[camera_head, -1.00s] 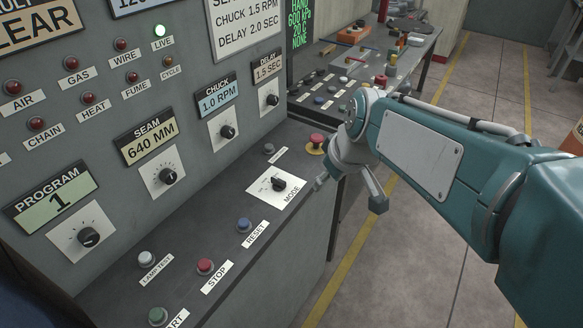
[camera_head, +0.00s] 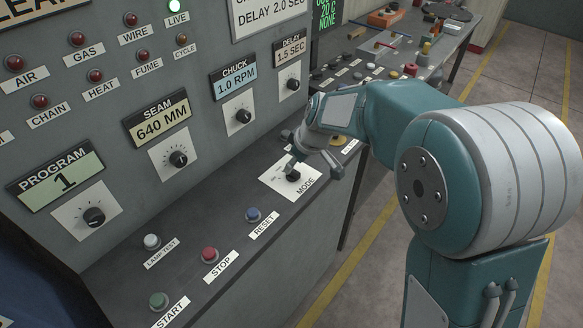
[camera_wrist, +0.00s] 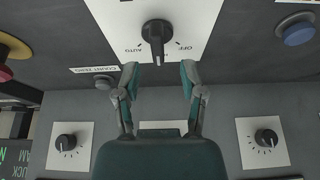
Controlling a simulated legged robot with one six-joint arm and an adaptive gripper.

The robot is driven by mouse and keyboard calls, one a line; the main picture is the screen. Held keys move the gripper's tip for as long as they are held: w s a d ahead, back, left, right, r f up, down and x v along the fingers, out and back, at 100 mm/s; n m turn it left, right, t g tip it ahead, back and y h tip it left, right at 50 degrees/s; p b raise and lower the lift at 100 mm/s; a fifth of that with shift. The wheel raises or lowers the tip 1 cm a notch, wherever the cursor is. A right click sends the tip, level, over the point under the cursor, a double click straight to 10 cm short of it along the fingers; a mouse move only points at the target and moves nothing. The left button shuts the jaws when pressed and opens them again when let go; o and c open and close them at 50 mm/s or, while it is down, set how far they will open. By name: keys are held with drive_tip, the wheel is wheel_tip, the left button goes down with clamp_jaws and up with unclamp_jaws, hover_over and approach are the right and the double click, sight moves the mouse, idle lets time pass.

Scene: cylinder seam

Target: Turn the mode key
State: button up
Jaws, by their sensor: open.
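The mode key (camera_head: 292,174) is a black knob on a white plate (camera_head: 272,184) marked MODE, on the sloping desk of the grey panel. The wrist view shows the key (camera_wrist: 156,36) upside down, its pointer between the AUTO and OFF marks. In the wrist view my gripper (camera_wrist: 160,76) is open, with the pointer's end just beyond and between the fingertips. No contact with the key shows.
The blue RESET button (camera_head: 253,214), red STOP button (camera_head: 209,254) and green START button (camera_head: 158,300) line the desk. A yellow-ringed red button shows in the wrist view (camera_wrist: 5,72). The upright panel with the SEAM knob (camera_head: 178,159) stands behind. Open floor lies right.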

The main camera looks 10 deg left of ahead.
sight(293, 171)
drive_tip(key=shift+d+x, duration=0.15)
drive_tip(key=shift+x, duration=0.65)
drive_tip(key=shift+d+x, duration=0.1)
drive_tip(key=shift+x, duration=0.7)
drive_tip(key=shift+a, duration=0.15)
clamp_jaws()
drive_tip(key=shift+m, duration=0.3)
drive_tip(key=m+t+h, duration=0.1)
drive_tip(key=m, duration=0.2)
drive_tip(key=shift+f+m, duration=0.1)
drive_tip(key=shift+m, duration=0.3)
drive_tip(key=shift+s+m+t+h, duration=0.1)
drive_tip(key=shift+m+t+h, duration=0.25)
drive_tip(key=shift+m, duration=0.75)
drive_tip(key=shift+m+t+h, duration=0.15)
drive_tip(key=shift+m+h, duration=0.3)
drive_tip(key=shift+m, duration=0.65)
unclamp_jaws()
